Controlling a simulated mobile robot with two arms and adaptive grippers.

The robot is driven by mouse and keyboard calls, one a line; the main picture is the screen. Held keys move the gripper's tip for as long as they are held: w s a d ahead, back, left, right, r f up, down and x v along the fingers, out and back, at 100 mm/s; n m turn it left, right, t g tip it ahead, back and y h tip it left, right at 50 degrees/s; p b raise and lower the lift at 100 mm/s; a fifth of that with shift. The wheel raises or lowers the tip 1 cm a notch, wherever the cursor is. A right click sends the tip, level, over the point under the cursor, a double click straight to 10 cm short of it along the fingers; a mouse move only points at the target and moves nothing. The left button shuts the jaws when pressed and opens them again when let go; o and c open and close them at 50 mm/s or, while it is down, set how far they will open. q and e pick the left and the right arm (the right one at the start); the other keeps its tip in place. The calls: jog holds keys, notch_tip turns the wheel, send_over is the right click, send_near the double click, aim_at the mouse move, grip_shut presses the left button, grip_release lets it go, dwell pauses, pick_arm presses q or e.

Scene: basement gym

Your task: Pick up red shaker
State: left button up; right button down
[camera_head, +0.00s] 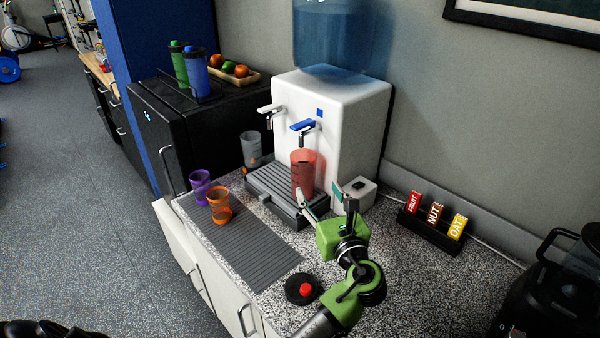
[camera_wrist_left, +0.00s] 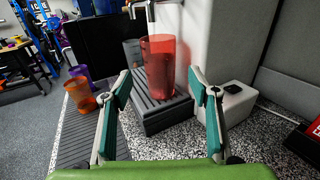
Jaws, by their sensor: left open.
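The red shaker (camera_head: 303,172) is a translucent red cup standing upright on the grey drip tray (camera_head: 262,193) under the blue tap of the water dispenser (camera_head: 352,115). In the left wrist view the red shaker (camera_wrist_left: 159,66) stands ahead, between the fingers in the picture. My left gripper (camera_head: 325,195) is open and empty, just in front of the tray; its spread fingers also show in the left wrist view (camera_wrist_left: 160,88). The fingers appear apart from the shaker. My right gripper is not in view.
A clear grey cup (camera_head: 252,150) is behind the tray. A small white box (camera_head: 357,190) sits right of the tray, and a bar rack (camera_head: 432,232) further right.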

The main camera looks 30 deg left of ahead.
pick_arm(q)
jog(key=p, duration=0.1)
send_near(301, 159)
jog(key=shift+w+a+r, duration=0.35)
jog(key=shift+w+a, duration=0.15)
jog(key=shift+w, duration=0.1)
jog(key=shift+w+a+p, duration=0.25)
jog(key=shift+a+p, duration=0.1)
jog(key=shift+p, duration=0.05)
jog(key=x, duration=0.3)
jog(key=p+x, duration=0.1)
jog(key=shift+w+a+f, duration=0.1)
jog(key=shift+a+f, duration=0.1)
jog(key=shift+f, duration=0.15)
jog(key=shift+w+a+f, duration=0.1)
jog(key=c, duration=1.1)
jog(key=shift+c, duration=0.5)
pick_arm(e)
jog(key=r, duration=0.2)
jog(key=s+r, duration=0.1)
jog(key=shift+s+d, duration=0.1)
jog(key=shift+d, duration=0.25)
